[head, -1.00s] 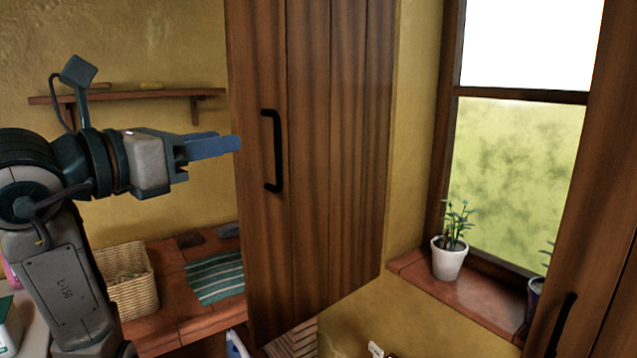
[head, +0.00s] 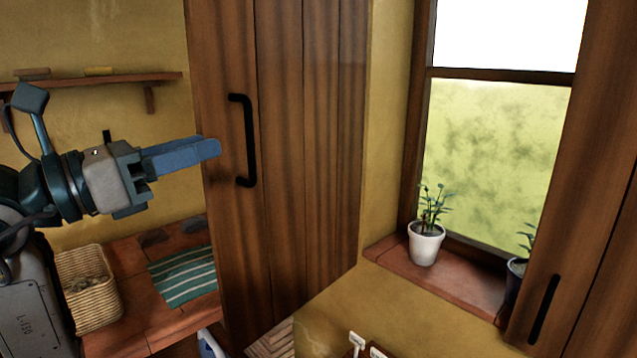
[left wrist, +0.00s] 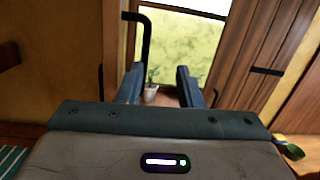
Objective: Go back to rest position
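My left gripper (head: 212,148) reaches in from the left in the head view, its blue fingers overlapping the near edge of an open wooden door (head: 310,170). The fingertips stop short of the door's black handle (head: 248,140). In the left wrist view the two fingers (left wrist: 160,85) stand apart with nothing between them. The black handle (left wrist: 145,40) shows there just beyond the left finger. I cannot tell whether the fingers touch the door. My right gripper is in neither view.
A potted plant (head: 426,243) stands on the brick windowsill (head: 465,288); a dark pot (head: 516,280) is partly hidden by the right wooden door (head: 585,200). Left, a wicker basket (head: 88,300) and a striped cloth (head: 185,278) lie on the brick counter (head: 125,262) below a shelf (head: 100,80).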

